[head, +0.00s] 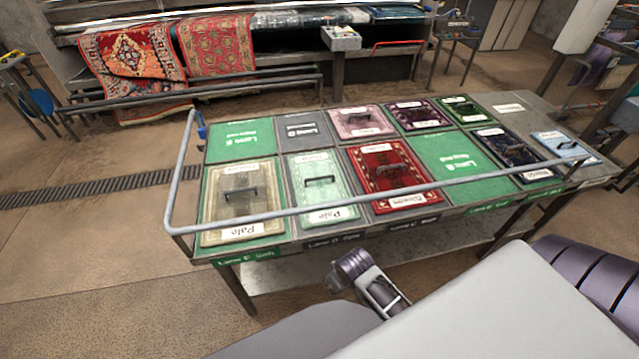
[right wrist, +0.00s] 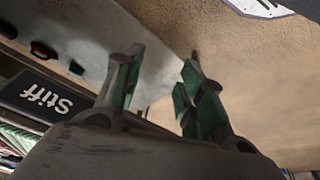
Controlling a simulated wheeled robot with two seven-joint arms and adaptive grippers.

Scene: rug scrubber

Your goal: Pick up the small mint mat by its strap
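The small mint mat (head: 335,208) lies flat on the table in the front row, between a beige mat and a red mat. My right gripper (head: 382,293) is low in front of the table's near edge, apart from the mat. In the right wrist view its two green-padded fingers (right wrist: 165,65) stand apart with nothing between them. The mat is not recognisable in that view. My left gripper is not in view.
A beige mat (head: 240,200) and a red mat (head: 388,175) flank the mint mat. A grey rail (head: 300,211) runs along the table's near side and left end. Green lane panels (head: 455,165) lie bare. A dark "Stiff" sign (right wrist: 45,97) shows in the right wrist view.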

